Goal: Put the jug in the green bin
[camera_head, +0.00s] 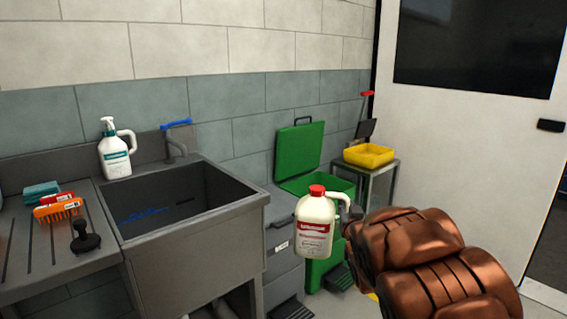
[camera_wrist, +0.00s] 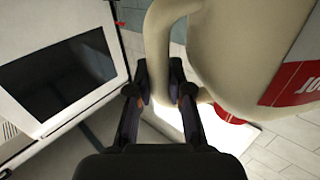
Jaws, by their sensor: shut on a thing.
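A cream jug (camera_head: 315,226) with a red cap and a red-and-white label hangs upright in the head view, in front of the green bin (camera_head: 330,190). My gripper (camera_head: 352,214) is at the jug's right side, shut on its handle. In the wrist view the jug (camera_wrist: 240,50) fills the upper right, and my gripper (camera_wrist: 165,88) has its fingers at the handle. The green bin's lid (camera_head: 300,150) stands open against the wall. The jug covers part of the bin's front, and the bin's inside is only partly visible.
A grey sink (camera_head: 190,215) is at left, with a white pump bottle (camera_head: 114,155) and brushes (camera_head: 58,207) on its drainboard. A grey bin (camera_head: 284,245) stands beside the green one. A yellow tray (camera_head: 369,155) sits on a small stand at right.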

